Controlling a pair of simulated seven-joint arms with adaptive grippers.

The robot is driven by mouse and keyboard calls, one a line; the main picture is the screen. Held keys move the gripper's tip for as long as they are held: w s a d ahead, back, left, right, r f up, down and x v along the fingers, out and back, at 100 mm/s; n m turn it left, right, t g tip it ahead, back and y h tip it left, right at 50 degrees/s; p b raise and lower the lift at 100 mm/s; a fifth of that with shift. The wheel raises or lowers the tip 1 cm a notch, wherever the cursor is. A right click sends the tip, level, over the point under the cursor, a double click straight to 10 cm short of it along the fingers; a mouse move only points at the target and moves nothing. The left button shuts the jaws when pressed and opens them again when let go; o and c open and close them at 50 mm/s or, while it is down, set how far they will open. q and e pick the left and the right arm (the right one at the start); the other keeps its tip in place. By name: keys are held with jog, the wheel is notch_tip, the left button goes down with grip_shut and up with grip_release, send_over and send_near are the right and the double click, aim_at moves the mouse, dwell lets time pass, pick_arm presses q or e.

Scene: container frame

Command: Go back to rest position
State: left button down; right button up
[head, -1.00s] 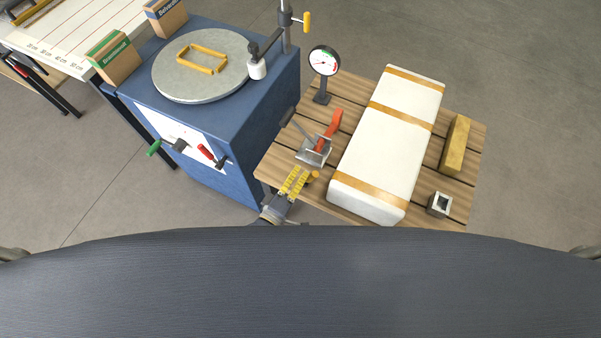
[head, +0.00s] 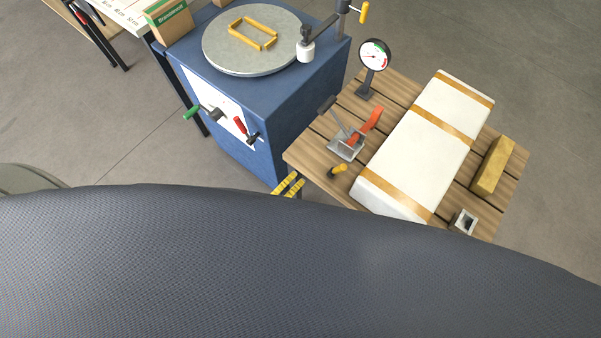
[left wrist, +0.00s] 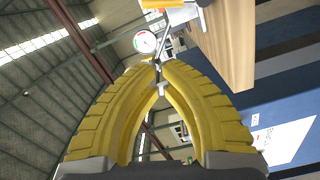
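My left gripper (head: 288,185) has two yellow ridged fingers. In the head view they show beside the near left corner of the wooden-slat table (head: 314,146), and my dark body hides the rest. In the left wrist view, the same gripper (left wrist: 158,66) has its fingertips close together with a narrow gap, and nothing is held between them. My right gripper is in neither view.
The table holds a white banded box (head: 418,148), a red-handled clamp (head: 366,126), a dial gauge (head: 375,55), a small yellow-topped piece (head: 338,170), a wooden block (head: 492,166) and a square metal tube (head: 464,222). A blue cabinet (head: 290,110) with a round plate (head: 228,50) stands left.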

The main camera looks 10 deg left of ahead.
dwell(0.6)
pick_arm(q)
jog(key=s+a+f+m+g+y, duration=0.2)
jog(key=s+a+f+m+g, duration=0.15)
jog(key=f, duration=0.75)
jog(key=s+a+f+m+g+y, duration=0.2)
jog(key=s+a+f+m, duration=0.25)
jog(key=f, duration=0.75)
jog(key=s+a+f+m+g+y, duration=0.25)
jog(key=a+f, duration=0.25)
jog(key=f, duration=0.6)
jog(key=s+a+f+m+g+y, duration=0.1)
jog(key=s+a+f+g, duration=0.1)
jog(key=s+f, duration=0.5)
jog(key=s+a+f+m+g+y, duration=0.1)
jog(key=s+f+g, duration=0.3)
jog(key=s+f, duration=0.4)
jog(key=shift+s+a, duration=0.7)
jog(key=shift+s, duration=1.55)
